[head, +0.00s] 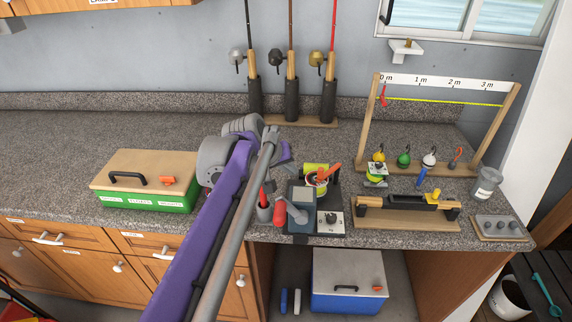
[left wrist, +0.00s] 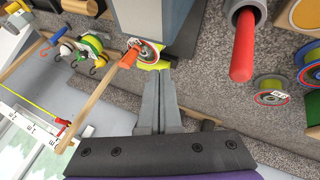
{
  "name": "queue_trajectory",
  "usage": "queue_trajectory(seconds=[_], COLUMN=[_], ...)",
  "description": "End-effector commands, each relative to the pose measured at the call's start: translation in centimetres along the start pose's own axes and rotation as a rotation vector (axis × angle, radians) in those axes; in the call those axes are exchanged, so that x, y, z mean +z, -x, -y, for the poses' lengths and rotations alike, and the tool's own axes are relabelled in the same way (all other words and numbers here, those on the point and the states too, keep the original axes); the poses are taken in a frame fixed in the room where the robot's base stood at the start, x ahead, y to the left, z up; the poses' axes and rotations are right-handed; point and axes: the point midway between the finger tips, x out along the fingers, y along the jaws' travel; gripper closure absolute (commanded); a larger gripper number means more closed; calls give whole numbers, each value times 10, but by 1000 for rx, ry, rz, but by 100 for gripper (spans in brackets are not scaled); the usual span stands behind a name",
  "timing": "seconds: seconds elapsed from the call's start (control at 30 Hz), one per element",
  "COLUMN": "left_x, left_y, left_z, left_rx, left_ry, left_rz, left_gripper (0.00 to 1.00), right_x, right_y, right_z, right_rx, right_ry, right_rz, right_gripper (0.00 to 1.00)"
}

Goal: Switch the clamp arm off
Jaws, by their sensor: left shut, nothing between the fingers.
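The orange lever (head: 328,172), which looks like the clamp arm, sits over a yellow-green spool (head: 311,169) behind the grey-blue block (head: 301,196) of a bench device. It also shows in the left wrist view (left wrist: 130,58), beside a white-and-red disc (left wrist: 149,52). I cannot tell its on or off position from its tilt. My left gripper (left wrist: 160,75) is shut and empty. Its tips appear close to the disc and lever; I cannot tell whether they touch. In the head view my left arm hides much of this gripper. My right gripper is not in view.
A green toolbox (head: 145,200) is left; a wooden measuring frame (head: 366,128) is right. Rods stand behind.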

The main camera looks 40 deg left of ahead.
Motion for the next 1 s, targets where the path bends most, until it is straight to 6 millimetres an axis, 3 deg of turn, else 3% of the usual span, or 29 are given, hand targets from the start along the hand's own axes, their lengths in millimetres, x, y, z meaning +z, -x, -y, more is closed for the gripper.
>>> queue_trajectory(seconds=[0.1,0.2,0.5,1.0], left_x=[0,0,0,1], left_y=[-28,-43,-56,-57], left_z=[0,-5,-34,-38], left_rx=[1,1,0,-2], left_ry=[-2,-4,-2,4], left_rz=[2,2,1,-2], left_gripper=[100,100,100,100], right_x=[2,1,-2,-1], right_y=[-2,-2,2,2], right_z=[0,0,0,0], right_rx=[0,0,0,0], right_ry=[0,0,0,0], right_rz=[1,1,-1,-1], right_gripper=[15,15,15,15])
